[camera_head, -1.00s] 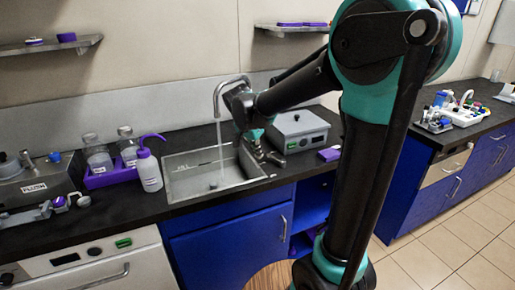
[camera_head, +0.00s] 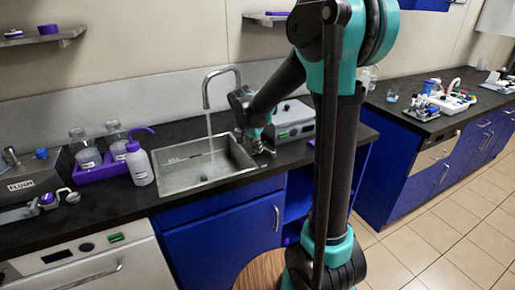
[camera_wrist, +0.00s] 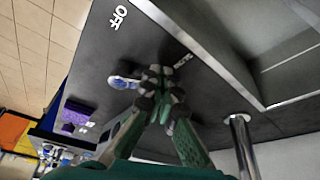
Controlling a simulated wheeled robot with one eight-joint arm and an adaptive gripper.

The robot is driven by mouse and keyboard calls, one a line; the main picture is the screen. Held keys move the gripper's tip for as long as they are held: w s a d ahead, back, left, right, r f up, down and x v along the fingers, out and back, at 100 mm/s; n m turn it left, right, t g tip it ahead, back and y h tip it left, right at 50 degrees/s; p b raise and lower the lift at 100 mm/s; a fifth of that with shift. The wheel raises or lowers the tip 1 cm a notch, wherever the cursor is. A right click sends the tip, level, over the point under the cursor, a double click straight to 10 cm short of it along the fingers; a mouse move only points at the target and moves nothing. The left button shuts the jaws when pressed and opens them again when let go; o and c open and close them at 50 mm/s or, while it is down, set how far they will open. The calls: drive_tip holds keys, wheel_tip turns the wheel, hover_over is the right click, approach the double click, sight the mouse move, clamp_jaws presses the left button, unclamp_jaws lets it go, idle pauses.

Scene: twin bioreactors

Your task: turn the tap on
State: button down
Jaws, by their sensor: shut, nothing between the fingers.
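The tap is a curved metal spout (camera_head: 222,72) behind the sink (camera_head: 170,187), and a thin water stream (camera_head: 209,130) falls from it into the basin. The spout's post (camera_wrist: 241,145) shows at the lower right in the wrist view. My gripper (camera_head: 266,148) is low over the counter at the sink's right edge. In the wrist view my gripper (camera_wrist: 155,75) is shut and empty. A small blue and pale part (camera_wrist: 124,80), perhaps the tap's lever, lies just left of the fingertips; contact is unclear.
A grey box device (camera_head: 292,115) stands right behind my gripper. A wash bottle (camera_head: 139,165) and a purple rack (camera_head: 95,172) with bottles stand left of the sink. Another blue-fronted counter (camera_head: 400,180) is at the right. The tiled floor is clear.

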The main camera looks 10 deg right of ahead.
drive_tip(key=shift+w+d+m+g+h, duration=0.1)
drive_tip(key=shift+w+m+g+h, duration=0.1)
drive_tip(key=shift+w+m, duration=0.3)
drive_tip(key=shift+w+d+m+g+h, duration=0.1)
drive_tip(key=shift+w+m+g, duration=0.1)
drive_tip(key=shift+m, duration=0.5)
drive_tip(key=shift+w+d+m, duration=0.1)
drive_tip(key=shift+w+m, duration=0.1)
drive_tip(key=shift+m, duration=0.1)
drive_tip(key=shift+w+d, duration=0.2)
drive_tip(key=shift+w, duration=0.05)
